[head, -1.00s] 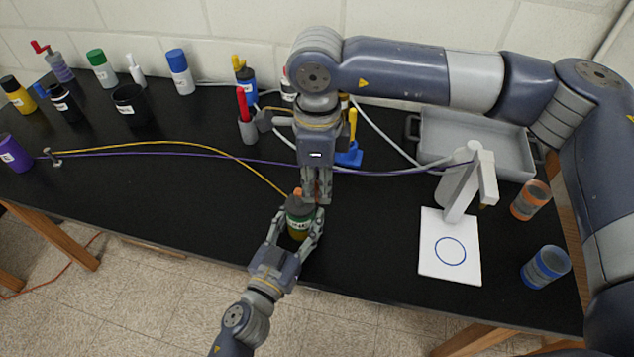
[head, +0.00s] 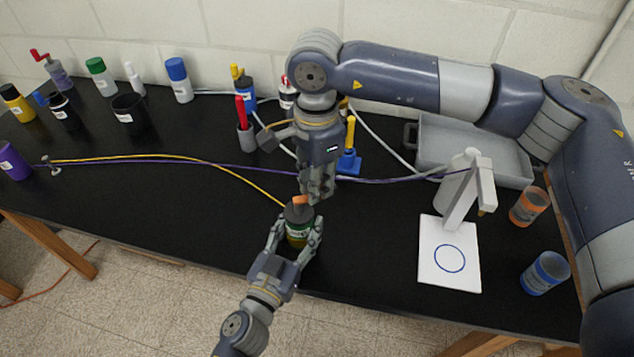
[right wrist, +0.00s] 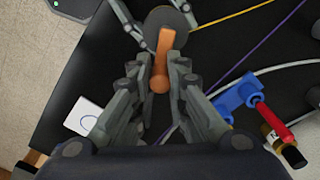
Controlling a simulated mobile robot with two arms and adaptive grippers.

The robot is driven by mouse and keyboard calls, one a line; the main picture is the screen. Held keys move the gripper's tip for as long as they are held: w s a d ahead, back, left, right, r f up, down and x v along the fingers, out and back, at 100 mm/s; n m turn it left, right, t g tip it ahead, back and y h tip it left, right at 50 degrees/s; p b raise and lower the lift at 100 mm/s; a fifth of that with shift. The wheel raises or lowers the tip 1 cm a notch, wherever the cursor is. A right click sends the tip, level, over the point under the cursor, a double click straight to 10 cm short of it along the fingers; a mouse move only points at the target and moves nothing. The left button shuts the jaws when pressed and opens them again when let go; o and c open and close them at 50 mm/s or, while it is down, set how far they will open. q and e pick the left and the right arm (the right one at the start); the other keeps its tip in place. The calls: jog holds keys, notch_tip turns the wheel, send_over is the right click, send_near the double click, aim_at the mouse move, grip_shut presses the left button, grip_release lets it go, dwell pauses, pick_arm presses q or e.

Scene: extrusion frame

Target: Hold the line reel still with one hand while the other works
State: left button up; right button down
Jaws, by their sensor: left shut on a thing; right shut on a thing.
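The line reel (head: 298,231) is a dark-topped cylinder with a green band and a pale label, upright near the table's front edge. My left gripper (head: 297,237) is shut around its body from the front. An orange crank (head: 300,201) sits on the reel's top. My right gripper (head: 317,196) comes from above and behind and is shut on the orange crank. In the right wrist view, the crank (right wrist: 160,68) lies between my right fingers (right wrist: 160,85), over the reel's grey round top (right wrist: 178,22). A yellow line (head: 228,172) runs to the reel from the left.
A purple line (head: 225,164) runs from a purple spool (head: 14,161) toward a grey-white stand (head: 468,195). A white card with a blue circle (head: 436,275), orange and blue jars, and a grey tray (head: 460,133) are at right. Bottles line the back.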

jog(key=shift+a, duration=0.2)
dwell(0.3)
jog(key=c, duration=1.5)
grip_release()
jog(key=shift+d, duration=0.1)
notch_tip(320, 180, up, 12)
jog(key=shift+r, duration=0.1)
